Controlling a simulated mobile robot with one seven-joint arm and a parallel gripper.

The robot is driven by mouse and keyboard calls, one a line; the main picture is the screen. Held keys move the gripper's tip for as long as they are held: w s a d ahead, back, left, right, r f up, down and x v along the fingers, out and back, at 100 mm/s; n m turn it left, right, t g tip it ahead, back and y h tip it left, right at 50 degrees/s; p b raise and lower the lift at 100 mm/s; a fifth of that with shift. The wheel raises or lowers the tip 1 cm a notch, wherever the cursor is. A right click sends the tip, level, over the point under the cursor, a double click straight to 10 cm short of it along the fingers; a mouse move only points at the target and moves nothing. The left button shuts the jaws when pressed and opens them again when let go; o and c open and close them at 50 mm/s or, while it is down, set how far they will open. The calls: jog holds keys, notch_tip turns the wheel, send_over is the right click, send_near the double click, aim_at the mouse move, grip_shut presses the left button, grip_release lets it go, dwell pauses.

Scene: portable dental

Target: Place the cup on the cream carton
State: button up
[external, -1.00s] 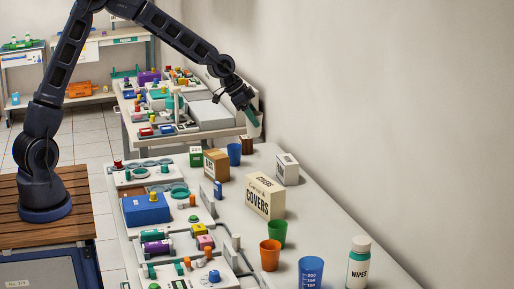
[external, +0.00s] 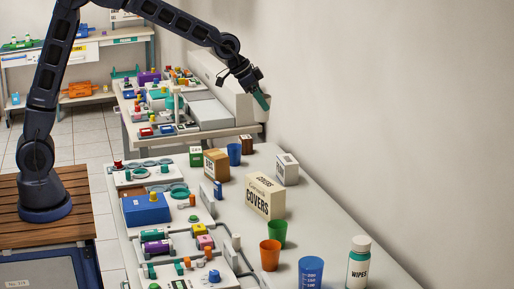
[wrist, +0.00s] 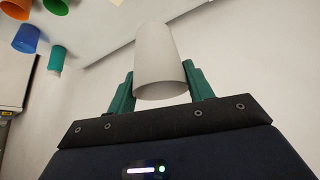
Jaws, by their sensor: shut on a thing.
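A white cup (wrist: 160,55) is between the green fingers of my gripper (wrist: 160,80) in the wrist view, and the gripper is shut on it. In the external view my gripper (external: 262,101) is high above the far end of the long table, and the cup is hard to make out there against the pale background. The cream carton (external: 264,197), marked COVERS, stands upright on the table, below and nearer the camera than my gripper. Its top is clear, and the cup is well apart from it.
A small white carton (external: 287,168) and a brown box (external: 216,164) stand near the cream carton. Green (external: 277,233), orange (external: 270,255) and blue (external: 311,272) cups and a wipes bottle (external: 358,262) stand at the near end. A wall is close on the right.

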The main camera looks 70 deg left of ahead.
jog(key=shift+d+r, duration=0.25)
jog(key=shift+s+d+f, duration=0.1)
send_over(262, 178)
notch_tip(262, 178, down, 20)
jog(key=shift+r, duration=0.15)
dwell(0.4)
jog(key=o, duration=0.9)
jog(key=shift+o, duration=0.2)
